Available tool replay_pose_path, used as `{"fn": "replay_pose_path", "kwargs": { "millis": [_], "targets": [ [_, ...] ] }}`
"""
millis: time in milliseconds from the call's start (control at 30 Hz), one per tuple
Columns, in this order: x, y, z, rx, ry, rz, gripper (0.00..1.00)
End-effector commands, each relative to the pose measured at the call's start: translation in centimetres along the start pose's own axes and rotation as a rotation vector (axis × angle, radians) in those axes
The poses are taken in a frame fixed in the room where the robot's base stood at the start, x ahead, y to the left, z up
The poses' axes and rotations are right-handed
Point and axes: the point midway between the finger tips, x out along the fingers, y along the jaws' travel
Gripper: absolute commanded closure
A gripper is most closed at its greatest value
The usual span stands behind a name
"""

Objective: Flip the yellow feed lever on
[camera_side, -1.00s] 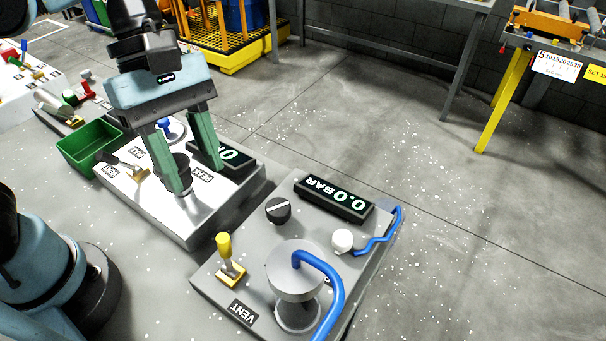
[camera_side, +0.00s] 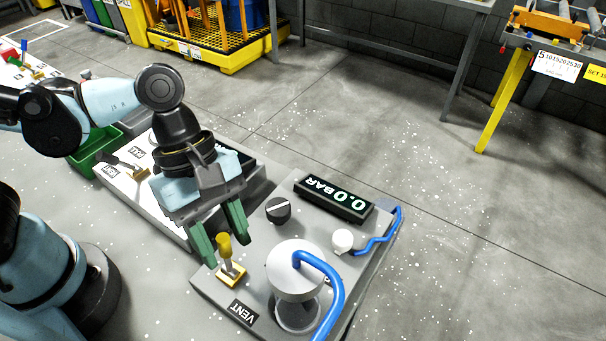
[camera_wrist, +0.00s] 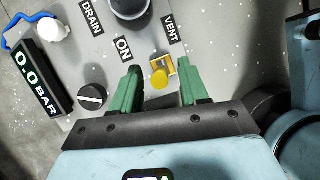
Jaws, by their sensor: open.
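The yellow lever (camera_side: 224,247) stands up from a yellow-framed base (camera_side: 231,275) on the grey panel, beside the VENT label (camera_side: 243,313). My gripper (camera_side: 224,252) is open, with its green fingers close around the lever in the side view. In the wrist view the lever's round yellow tip (camera_wrist: 159,79) lies between the two green fingers (camera_wrist: 160,83), apart from both. I cannot tell how deep the fingertips reach beside the lever.
The panel also carries a grey cylinder (camera_side: 295,271) with a blue hose (camera_side: 331,279), a black knob (camera_side: 278,210), a white knob (camera_side: 342,240) and a display reading 0.0 BAR (camera_side: 334,198). A white panel (camera_side: 118,181) and a green bin (camera_side: 90,160) are to the left.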

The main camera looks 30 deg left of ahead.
Motion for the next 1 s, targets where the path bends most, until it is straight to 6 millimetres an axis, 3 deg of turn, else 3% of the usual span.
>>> {"fn": "replay_pose_path", "kwargs": {
  "millis": [367, 667, 1000],
  "targets": [
    [0.40, -0.02, 0.00, 0.001, 0.000, 0.000, 0.56],
    [0.39, -0.02, 0.00, 0.000, 0.000, 0.000, 0.99],
    [0.38, 0.01, -0.01, -0.001, 0.000, -0.003, 1.00]
  ]
}}
